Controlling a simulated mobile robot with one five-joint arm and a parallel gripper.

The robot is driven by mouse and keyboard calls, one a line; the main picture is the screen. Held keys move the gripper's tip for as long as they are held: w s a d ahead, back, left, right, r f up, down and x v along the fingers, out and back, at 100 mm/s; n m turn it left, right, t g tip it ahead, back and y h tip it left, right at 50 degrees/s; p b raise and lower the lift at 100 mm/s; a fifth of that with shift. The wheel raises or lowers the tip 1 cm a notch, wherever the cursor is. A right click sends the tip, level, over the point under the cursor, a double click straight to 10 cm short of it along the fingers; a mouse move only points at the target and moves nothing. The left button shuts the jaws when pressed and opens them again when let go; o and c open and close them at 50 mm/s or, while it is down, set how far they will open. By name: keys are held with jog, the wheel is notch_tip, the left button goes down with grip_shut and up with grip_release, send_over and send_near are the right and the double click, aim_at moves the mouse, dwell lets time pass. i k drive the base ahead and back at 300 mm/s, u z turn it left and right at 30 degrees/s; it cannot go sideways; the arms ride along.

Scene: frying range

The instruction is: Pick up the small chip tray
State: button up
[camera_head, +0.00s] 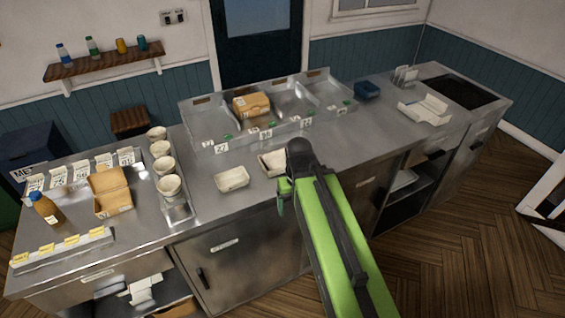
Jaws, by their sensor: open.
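Two pale, shallow trays lie on the steel counter near its front middle. One tray (232,179) is in full view, left of my gripper. The other tray (270,161) is just behind my gripper, and my arm hides its right part. I cannot tell for sure which one is the small chip tray. My gripper (281,205) is open, at the end of my green arm, by the front edge of the counter. It looks empty and apart from both trays. Its fingertips are small and partly hidden.
A divided steel unit (205,124) with a cardboard box (251,104) stands behind the trays. Several stacked cups (169,186), an open carton (110,191) and a sauce bottle (45,209) are at left. A white open box (424,110) is at right. Bare counter lies around the trays.

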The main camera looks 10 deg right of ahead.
aim_at(235, 178)
jog(key=u, duration=0.65)
jog(key=k, duration=0.1)
jog(key=u, duration=3.2)
jog(key=k, duration=0.95)
jog(key=z, duration=1.1)
jog(key=i, duration=1)
jog(key=u, duration=0.05)
